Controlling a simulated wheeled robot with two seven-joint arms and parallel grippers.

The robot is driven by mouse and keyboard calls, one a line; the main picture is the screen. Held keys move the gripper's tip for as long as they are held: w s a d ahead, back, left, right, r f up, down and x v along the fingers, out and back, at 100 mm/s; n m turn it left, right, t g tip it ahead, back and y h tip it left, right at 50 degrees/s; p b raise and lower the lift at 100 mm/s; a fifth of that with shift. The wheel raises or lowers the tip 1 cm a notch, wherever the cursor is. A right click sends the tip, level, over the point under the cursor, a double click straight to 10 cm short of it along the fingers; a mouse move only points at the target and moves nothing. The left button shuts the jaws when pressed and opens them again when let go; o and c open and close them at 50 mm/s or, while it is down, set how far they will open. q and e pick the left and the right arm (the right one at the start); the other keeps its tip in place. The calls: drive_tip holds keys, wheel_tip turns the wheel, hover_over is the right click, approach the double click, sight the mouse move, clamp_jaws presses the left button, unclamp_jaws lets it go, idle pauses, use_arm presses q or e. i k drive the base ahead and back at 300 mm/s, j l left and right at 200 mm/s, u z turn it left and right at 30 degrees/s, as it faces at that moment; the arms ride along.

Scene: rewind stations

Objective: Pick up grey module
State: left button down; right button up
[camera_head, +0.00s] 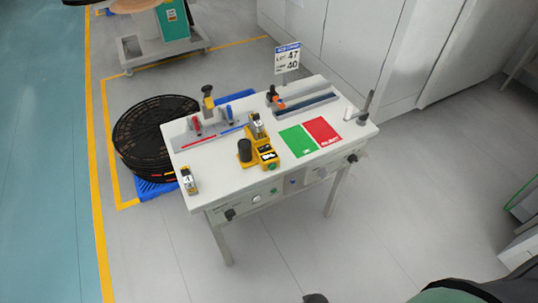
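A white workbench (217,172) stands in the middle of the view. A small grey-and-yellow block with a light label (188,180) sits at its front left corner. A similar grey-and-yellow block (257,126) stands near the middle, behind a yellow device (268,156) with a dark display. I cannot tell for sure which of these is the grey module. Neither of my grippers can be made out in this view.
A black cylinder (245,150) stands beside the yellow device. A green pad (298,140) and a red pad (322,131) lie to its right. Black reels (153,140) are stacked left of the bench. A sign (287,58) rises behind it. The floor in front is clear.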

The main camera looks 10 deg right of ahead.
sight(257, 127)
drive_tip(key=k+z, duration=0.2)
drive_tip(key=z, duration=0.15)
drive_tip(key=k+l+z, duration=0.1)
drive_tip(key=z, duration=0.25)
drive_tip(key=k+l+z, duration=0.1)
drive_tip(key=k+z, duration=0.25)
drive_tip(key=i, duration=0.1)
